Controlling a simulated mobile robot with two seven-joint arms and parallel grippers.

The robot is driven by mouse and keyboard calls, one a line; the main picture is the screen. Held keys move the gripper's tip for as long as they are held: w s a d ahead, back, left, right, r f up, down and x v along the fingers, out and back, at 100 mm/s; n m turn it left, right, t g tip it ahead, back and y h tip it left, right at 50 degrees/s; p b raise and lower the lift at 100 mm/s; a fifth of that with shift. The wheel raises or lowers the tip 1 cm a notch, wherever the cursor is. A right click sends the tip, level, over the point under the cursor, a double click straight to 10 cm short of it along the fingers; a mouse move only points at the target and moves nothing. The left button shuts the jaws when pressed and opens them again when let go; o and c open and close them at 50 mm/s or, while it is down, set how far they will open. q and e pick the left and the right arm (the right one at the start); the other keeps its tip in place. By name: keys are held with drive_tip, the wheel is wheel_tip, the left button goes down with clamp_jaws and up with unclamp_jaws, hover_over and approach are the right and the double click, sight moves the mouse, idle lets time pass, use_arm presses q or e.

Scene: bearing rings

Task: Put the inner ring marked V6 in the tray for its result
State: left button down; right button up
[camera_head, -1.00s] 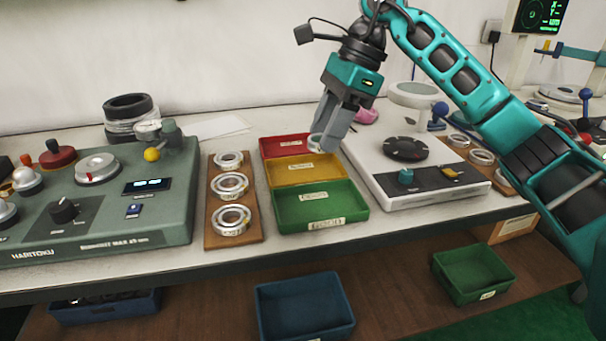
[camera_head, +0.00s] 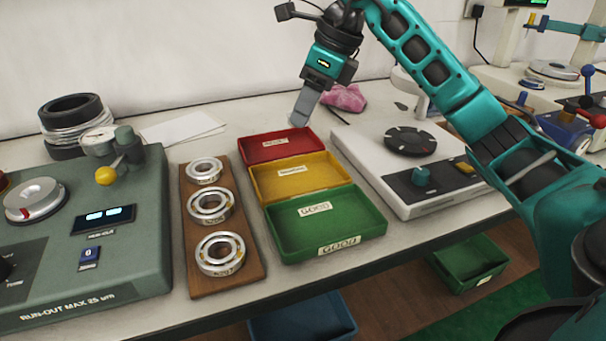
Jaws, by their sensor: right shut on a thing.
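My right gripper (camera_head: 301,117) points down just at the back right corner of the red tray (camera_head: 262,153). It is shut; the ring seen at its fingertips a second ago is hidden behind the fingers now, and its V6 mark cannot be read. In front of the red tray stand a yellow tray (camera_head: 262,187) and a green tray (camera_head: 287,244) labelled GOOD. The labels of the red and yellow trays are too small to read surely. All three trays look empty. My left gripper is not in view.
A wooden board (camera_head: 250,270) with three bearings stands left of the trays. The green run-out gauge (camera_head: 150,230) is farther left. A white device with a dark round plate (camera_head: 409,141) stands right of the trays. A pink cloth (camera_head: 345,97) lies behind.

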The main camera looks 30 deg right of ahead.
drive_tip(key=b, duration=0.2)
hover_over(298, 181)
drive_tip(key=s, duration=0.1)
drive_tip(key=f, duration=0.5)
drive_tip(key=d+f, duration=0.1)
drive_tip(key=f, duration=0.2)
drive_tip(key=shift+s, duration=0.1)
drive_tip(key=shift+f, duration=0.4)
wheel_tip(298, 181, down, 4)
drive_tip(key=shift+r+b, duration=0.2)
drive_tip(key=shift+b, duration=0.4)
drive_tip(key=shift+f, duration=0.2)
drive_tip(key=shift+r, duration=0.1)
drive_tip(key=shift+f, duration=0.2)
drive_tip(key=o, duration=1.1)
drive_tip(key=shift+c, duration=0.2)
